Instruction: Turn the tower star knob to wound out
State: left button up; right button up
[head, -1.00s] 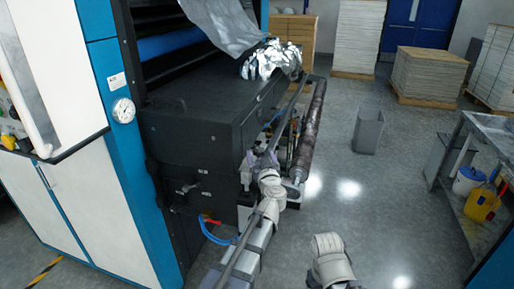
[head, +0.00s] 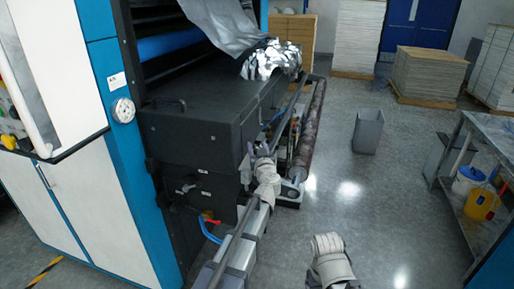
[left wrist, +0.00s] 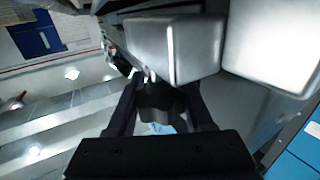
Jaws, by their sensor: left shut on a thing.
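The dark star knob (left wrist: 157,97) shows in the left wrist view between the two fingers of my left gripper (left wrist: 160,88). The gripper is shut on it, and its fingers hide the knob's sides. In the head view my left gripper (head: 256,160) is at the front right corner of the black machine unit (head: 205,120). There the knob is hidden by my gripper and wrist. I cannot read the knob's turn angle or any mark on it. Part of my right arm shows at the bottom of the head view, but its gripper does not.
A dark mottled roller (head: 308,130) runs along the unit's right side. Silvery film (head: 272,60) lies bunched on top. A blue hose (head: 208,230) hangs below my left gripper. A grey bin (head: 368,131) and a metal table (head: 485,135) stand right, with open floor between.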

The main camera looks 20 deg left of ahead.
pick_arm(q)
grip_shut()
jog(key=shift+a+n+g+y, duration=0.1)
jog(key=shift+n+g+y, duration=0.7)
jog(key=shift+y, duration=0.4)
jog(key=shift+s+a+n+g+y, duration=0.15)
jog(key=shift+n+g+y, duration=0.15)
jog(key=shift+n+y, duration=0.15)
jog(key=shift+s+a+n+g+y, duration=0.1)
jog(key=shift+n+g+y, duration=0.25)
jog(key=shift+y, duration=0.1)
jog(key=o, duration=0.6)
grip_release()
jog(key=v, duration=0.7)
jog(key=shift+s+d, duration=0.25)
